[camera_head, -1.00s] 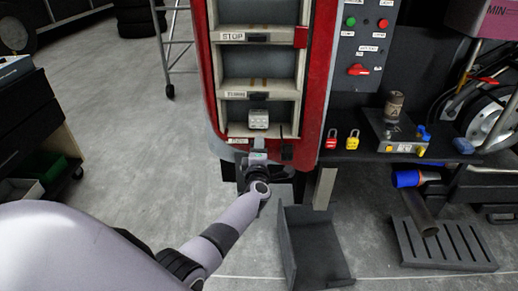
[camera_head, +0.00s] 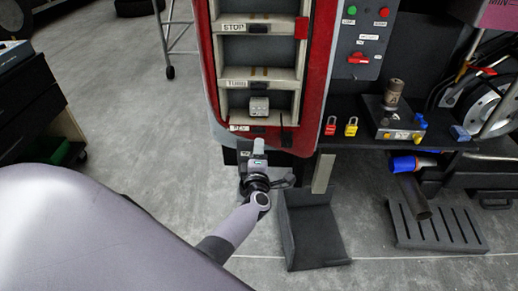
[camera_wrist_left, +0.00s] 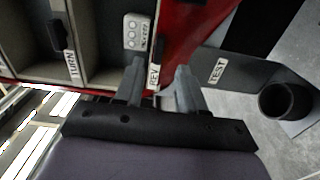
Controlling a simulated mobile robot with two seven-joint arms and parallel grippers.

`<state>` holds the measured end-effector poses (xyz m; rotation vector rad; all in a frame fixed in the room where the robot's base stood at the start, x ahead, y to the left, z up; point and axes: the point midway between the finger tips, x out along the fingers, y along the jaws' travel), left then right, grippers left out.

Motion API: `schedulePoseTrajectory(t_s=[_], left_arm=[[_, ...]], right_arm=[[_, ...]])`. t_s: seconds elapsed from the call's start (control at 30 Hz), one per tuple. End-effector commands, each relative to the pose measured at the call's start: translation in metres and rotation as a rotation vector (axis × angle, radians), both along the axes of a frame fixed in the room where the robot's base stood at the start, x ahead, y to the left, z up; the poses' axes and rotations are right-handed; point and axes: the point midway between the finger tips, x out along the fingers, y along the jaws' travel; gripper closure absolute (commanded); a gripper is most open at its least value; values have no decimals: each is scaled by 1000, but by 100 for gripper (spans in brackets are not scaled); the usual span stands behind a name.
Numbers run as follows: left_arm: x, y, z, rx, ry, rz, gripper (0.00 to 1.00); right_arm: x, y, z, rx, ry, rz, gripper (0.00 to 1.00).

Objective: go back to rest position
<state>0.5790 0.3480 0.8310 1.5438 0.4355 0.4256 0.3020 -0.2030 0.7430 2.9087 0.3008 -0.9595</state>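My left gripper (camera_head: 258,148) is in front of the lower edge of the red cabinet (camera_head: 321,75). In the left wrist view its two fingers (camera_wrist_left: 159,85) stand apart with nothing between them, so it is open. A small light grey block with round marks (camera_head: 259,106) sits in the lowest compartment of the cabinet; it also shows in the left wrist view (camera_wrist_left: 137,31), beyond the fingertips. The fingers look apart from it. My right gripper is not in view.
Right of the cabinet, a dark bench (camera_head: 350,142) bears a red padlock (camera_head: 331,126), a yellow padlock (camera_head: 351,127) and a grey box with a cylinder (camera_head: 392,119). A dark open tray (camera_head: 318,238) and a slotted grate (camera_head: 437,230) lie on the floor.

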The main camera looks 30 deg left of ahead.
Motion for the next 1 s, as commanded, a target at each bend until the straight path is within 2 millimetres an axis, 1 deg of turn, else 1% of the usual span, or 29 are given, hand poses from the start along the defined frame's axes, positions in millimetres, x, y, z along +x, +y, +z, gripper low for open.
schedulePoseTrajectory(t_s=[0.27, 0.37, 0.47, 0.53, 0.57, 0.67, 0.7, 0.77, 0.8, 0.87, 0.9, 0.97, 1.0], left_arm=[[0, 0, 0, 0, 0, 0, 61], [-2, -2, -1, 20, 10, -15, 61], [-12, -10, -6, 106, 50, -82, 61], [-25, -23, -11, 214, 102, -167, 61], [-33, -30, -15, 268, 129, -210, 61], [-63, -57, -28, 476, 236, -372, 61], [-77, -69, -34, 559, 280, -436, 61], [-100, -85, -44, 684, 348, -530, 61], [-116, -95, -50, 767, 392, -593, 61], [-142, -109, -61, 889, 461, -684, 61], [-159, -117, -66, 968, 505, -742, 61], [-186, -127, -74, 1082, 569, -823, 61], [-203, -132, -78, 1153, 610, -873, 61]], right_arm=[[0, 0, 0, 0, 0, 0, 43], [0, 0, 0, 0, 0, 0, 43], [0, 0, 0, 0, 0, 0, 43], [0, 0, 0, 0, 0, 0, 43], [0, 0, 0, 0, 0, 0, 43], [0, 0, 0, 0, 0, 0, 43], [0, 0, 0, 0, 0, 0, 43], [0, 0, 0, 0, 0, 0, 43], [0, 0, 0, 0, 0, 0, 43], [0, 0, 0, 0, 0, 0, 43], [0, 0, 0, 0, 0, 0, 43], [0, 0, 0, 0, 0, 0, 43], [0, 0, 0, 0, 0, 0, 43]])
